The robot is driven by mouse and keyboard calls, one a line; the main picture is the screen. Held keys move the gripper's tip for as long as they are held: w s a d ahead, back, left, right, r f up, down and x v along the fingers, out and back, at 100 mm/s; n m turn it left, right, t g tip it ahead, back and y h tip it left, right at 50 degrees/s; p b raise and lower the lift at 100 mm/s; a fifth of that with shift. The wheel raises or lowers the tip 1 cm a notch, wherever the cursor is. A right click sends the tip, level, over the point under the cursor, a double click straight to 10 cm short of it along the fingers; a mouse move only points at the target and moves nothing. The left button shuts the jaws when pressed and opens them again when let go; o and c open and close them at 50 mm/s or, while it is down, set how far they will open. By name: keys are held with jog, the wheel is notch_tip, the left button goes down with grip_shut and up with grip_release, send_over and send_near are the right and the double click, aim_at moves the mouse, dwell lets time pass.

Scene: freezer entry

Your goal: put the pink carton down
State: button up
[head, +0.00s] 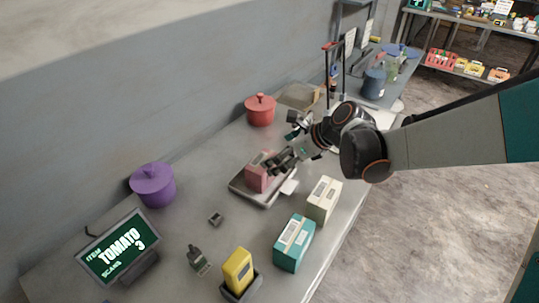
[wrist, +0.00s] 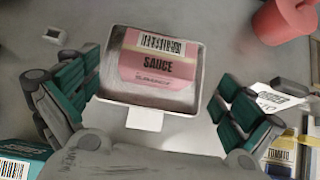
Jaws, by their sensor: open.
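The pink carton (head: 260,172) stands in a shallow grey metal tray (head: 240,187) on the table in the head view. In the wrist view the carton (wrist: 158,65), with a barcode and the word SAUCE, sits inside the tray's rim. My gripper (head: 281,160) is beside the carton's right side in the head view. In the wrist view my gripper (wrist: 160,108) has its fingers spread wide to either side of the carton and tray, with gaps between. It is open and holds nothing.
A teal carton (head: 294,243) and a cream carton (head: 323,200) stand near the table's front edge. A red pot (head: 260,109) and a purple pot (head: 153,185) are along the wall.

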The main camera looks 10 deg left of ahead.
jog(key=s+d+r+n+t+h, duration=0.1)
jog(key=s+d+r+n, duration=0.25)
jog(key=d, duration=0.25)
jog(key=s+d+r+n+t+h+p, duration=0.1)
jog(key=s+d+r+n+h, duration=0.2)
jog(key=d, duration=0.4)
jog(key=s+d+r+n+t, duration=0.1)
jog(key=s+d+r+n, duration=0.25)
jog(key=d, duration=0.25)
jog(key=s+d+n+t+h, duration=0.1)
jog(key=s+d+n+h, duration=0.3)
jog(key=s+d+n, duration=0.7)
jog(key=shift+s+d+f+n+h, duration=0.25)
jog(key=shift+s+d+n+h, duration=0.05)
jog(key=shift+d, duration=0.4)
jog(key=shift+f, duration=0.1)
